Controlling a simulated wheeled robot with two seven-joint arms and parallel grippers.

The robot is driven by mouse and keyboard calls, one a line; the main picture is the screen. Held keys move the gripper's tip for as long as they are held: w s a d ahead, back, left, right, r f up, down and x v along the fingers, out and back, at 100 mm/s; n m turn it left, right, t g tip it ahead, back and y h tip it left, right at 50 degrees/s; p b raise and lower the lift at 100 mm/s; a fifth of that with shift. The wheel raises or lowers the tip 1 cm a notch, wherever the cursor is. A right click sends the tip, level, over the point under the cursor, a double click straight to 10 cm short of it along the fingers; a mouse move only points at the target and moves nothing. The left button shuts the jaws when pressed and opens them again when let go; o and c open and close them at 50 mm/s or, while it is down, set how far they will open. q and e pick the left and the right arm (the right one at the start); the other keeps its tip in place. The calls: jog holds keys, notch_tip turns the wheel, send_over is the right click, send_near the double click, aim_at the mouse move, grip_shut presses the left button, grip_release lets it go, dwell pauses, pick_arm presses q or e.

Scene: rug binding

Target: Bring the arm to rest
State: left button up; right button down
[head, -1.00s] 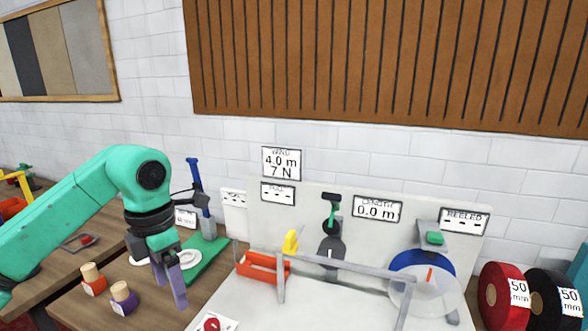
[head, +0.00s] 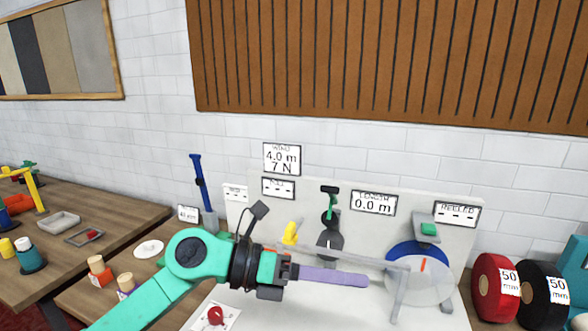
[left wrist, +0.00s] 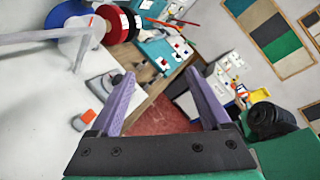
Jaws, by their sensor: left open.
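My left arm (head: 150,300) reaches in from the bottom left in the head view. Its left gripper (head: 366,280) points to the right, roughly level, in front of the white winding bench (head: 440,318). In the head view its purple fingers overlap. In the left wrist view the gripper (left wrist: 160,76) has its two fingers apart, with nothing between them. The gripper hides part of the bench's grey bar and the area of the orange tray. My right gripper is in neither view.
A clear disc reel (head: 420,283) stands right of the fingertips. Red (head: 492,288) and black (head: 537,295) tape rolls stand at far right. Reddish floor (left wrist: 160,118) shows in the left wrist view.

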pick_arm(q)
jog(key=w+a+r+n+t+h, duration=0.45)
jog(key=r+n+t, duration=0.35)
jog(key=n+t, duration=0.4)
jog(key=w+a+f+n+t+y, duration=0.3)
jog(key=w+a+n+t+y, duration=0.25)
jog(key=n, duration=0.65)
jog(key=a+f+n+g+y, duration=0.3)
jog(key=a+f+n+y, duration=1.1)
jog(key=f, duration=0.4)
jog(key=s+a+f+n+g, duration=0.25)
jog(key=s+f+g, duration=0.35)
jog(key=s+f, duration=0.5)
jog(key=s+a+f+n+g, duration=0.25)
jog(key=s+f+g, duration=0.35)
jog(key=s+f, duration=0.45)
jog(key=s+f+b, duration=0.3)
jog(key=f+b, duration=0.3)
jog(key=f, duration=2.4)
jog(key=s+a+f+g+b, duration=0.2)
jog(key=s+a+f+b, duration=0.1)
jog(key=s+f, duration=1.2)
jog(key=shift+s+a+f+m+b, duration=0.2)
jog(key=shift+s+f+m+b, duration=0.1)
jog(key=shift+f+b, duration=0.35)
